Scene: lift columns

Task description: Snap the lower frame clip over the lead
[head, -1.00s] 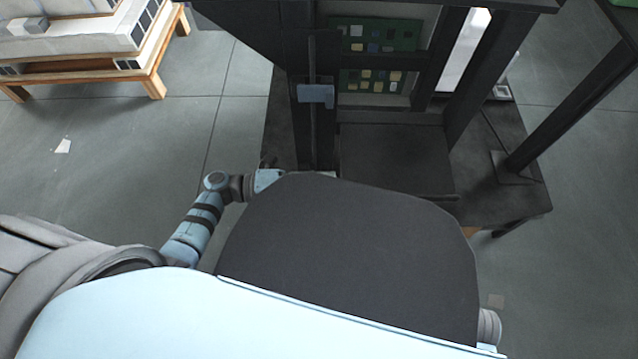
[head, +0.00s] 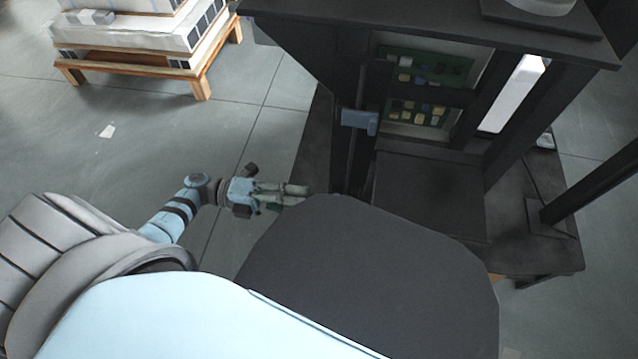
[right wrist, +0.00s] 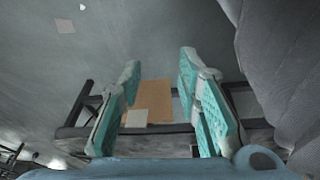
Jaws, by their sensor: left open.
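A blue-grey clip (head: 358,120) sits on the left upright of the dark frame in the head view. A thin dark vertical strip, perhaps the lead (head: 361,88), runs by it. I cannot tell whether this is the lower clip or whether it is closed over the lead. My left gripper (head: 300,195) is open, below and left of the clip and apart from it, pointing right toward the upright. My own dark body hides the foot of the upright. My right gripper (right wrist: 157,72) shows only in the right wrist view, open, with nothing between its teal fingers.
Green circuit boards (head: 425,68) sit inside the frame, above a dark lower panel (head: 428,195). A wooden pallet (head: 202,84) with white boxes stands at the upper left. A brown panel (right wrist: 153,96) lies beyond the right gripper.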

